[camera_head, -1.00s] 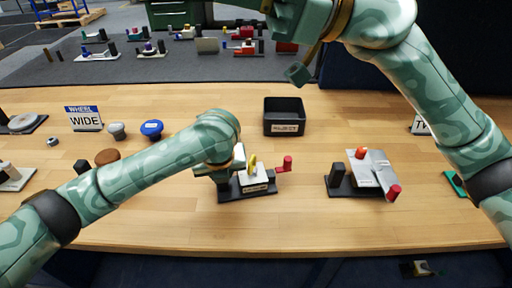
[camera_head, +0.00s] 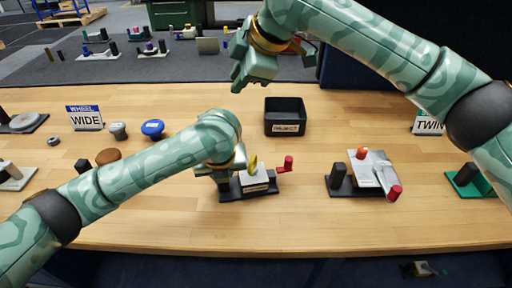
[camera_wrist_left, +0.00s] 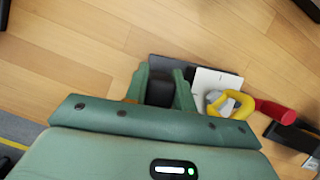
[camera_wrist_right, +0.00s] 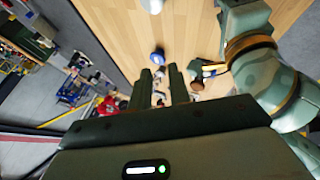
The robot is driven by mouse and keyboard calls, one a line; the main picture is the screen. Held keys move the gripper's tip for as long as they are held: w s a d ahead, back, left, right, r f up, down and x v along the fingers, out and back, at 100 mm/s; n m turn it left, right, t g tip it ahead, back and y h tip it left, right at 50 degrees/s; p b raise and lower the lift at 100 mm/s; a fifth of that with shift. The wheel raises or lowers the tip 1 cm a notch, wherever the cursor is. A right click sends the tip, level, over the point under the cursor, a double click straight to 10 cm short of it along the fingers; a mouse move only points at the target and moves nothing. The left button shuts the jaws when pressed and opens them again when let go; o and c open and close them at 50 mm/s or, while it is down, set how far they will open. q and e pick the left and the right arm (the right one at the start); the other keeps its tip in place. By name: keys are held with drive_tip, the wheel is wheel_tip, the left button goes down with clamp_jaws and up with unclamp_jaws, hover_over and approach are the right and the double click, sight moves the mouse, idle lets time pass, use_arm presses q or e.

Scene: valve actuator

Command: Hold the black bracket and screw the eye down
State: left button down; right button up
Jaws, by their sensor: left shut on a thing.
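The black bracket (camera_wrist_left: 160,92) stands upright at the left end of a dark base plate (camera_head: 232,195). My left gripper (camera_wrist_left: 161,86) is shut on it, with one finger on each side; the hand hides most of it in the head view. The yellow eye (camera_head: 253,163) stands on the white block (camera_head: 258,183) beside the bracket. It also shows as a yellow ring (camera_wrist_left: 232,103) in the left wrist view, around a grey part. My right gripper (camera_head: 241,84) is open and empty, in the air behind and above the eye. Its fingers (camera_wrist_right: 161,86) are apart in the right wrist view.
A red-ended handle (camera_head: 287,163) sticks out right of the white block. Another fixture with a grey plate (camera_head: 372,170) is to the right. Knobs (camera_head: 152,128) and a WIDE sign (camera_head: 86,118) stand left. Bare wood lies in front.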

sight(254, 156)
drive_tip(key=s+d+f+n+g+h, duration=0.4)
drive_tip(key=s+d+n, duration=0.15)
drive_tip(key=n, duration=0.55)
drive_tip(key=shift+n, duration=0.4)
drive_tip(key=f, duration=0.3)
drive_tip(key=w+a+f, duration=0.1)
drive_tip(key=f, duration=0.3)
drive_tip(key=a+f, duration=0.1)
drive_tip(key=f, duration=0.3)
drive_tip(key=shift+w+a+f, duration=0.1)
drive_tip(key=shift+w+f, duration=0.1)
drive_tip(key=shift+f, duration=0.05)
clamp_jaws()
